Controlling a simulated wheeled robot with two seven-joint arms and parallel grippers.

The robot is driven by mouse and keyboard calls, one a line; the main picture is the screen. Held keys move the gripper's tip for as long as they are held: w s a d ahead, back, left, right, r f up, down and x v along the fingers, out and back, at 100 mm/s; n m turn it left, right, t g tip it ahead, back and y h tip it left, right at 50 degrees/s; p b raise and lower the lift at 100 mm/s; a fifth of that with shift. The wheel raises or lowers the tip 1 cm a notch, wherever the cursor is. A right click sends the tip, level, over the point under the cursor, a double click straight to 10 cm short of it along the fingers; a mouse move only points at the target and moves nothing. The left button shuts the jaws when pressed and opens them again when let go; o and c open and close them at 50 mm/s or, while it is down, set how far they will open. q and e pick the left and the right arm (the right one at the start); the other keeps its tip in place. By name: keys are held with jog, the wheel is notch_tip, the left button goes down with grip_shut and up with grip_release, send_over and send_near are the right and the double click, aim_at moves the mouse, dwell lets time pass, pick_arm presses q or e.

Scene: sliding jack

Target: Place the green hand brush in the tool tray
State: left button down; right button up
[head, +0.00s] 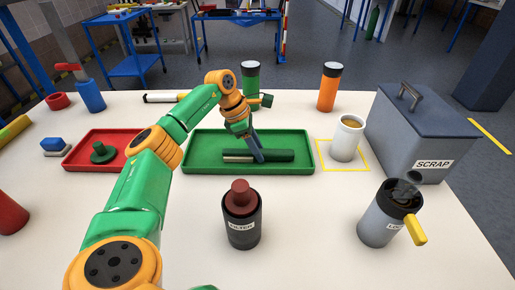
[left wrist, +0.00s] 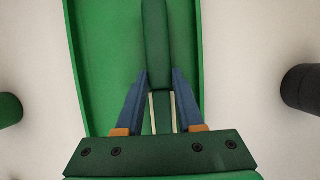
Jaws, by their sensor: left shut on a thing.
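The green hand brush (head: 280,155) has a dark green handle and a pale bristle strip. It lies lengthwise within the outline of the green tool tray (head: 305,165); I cannot tell whether it touches the floor. My left gripper (head: 259,157) reaches down over the tray with its blue fingers shut on the brush. In the left wrist view, the fingers (left wrist: 161,78) close on both sides of the brush (left wrist: 156,40), above the tray (left wrist: 102,60). The gripper body hides the brush's near end. My right gripper is out of view.
A red tray (head: 75,160) with a dark green part is on the left. A dark canister (head: 241,220) stands in front of the green tray. A white mug (head: 347,138), a grey scrap bin (head: 420,135) and a grey cup (head: 382,220) are right. Bottles stand behind.

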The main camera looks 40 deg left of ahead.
pick_arm(q)
jog(key=shift+f, duration=0.1)
jog(key=c, duration=0.5)
grip_release()
jog(key=p+v, duration=0.2)
jog(key=v, duration=1)
jog(key=shift+d, duration=0.1)
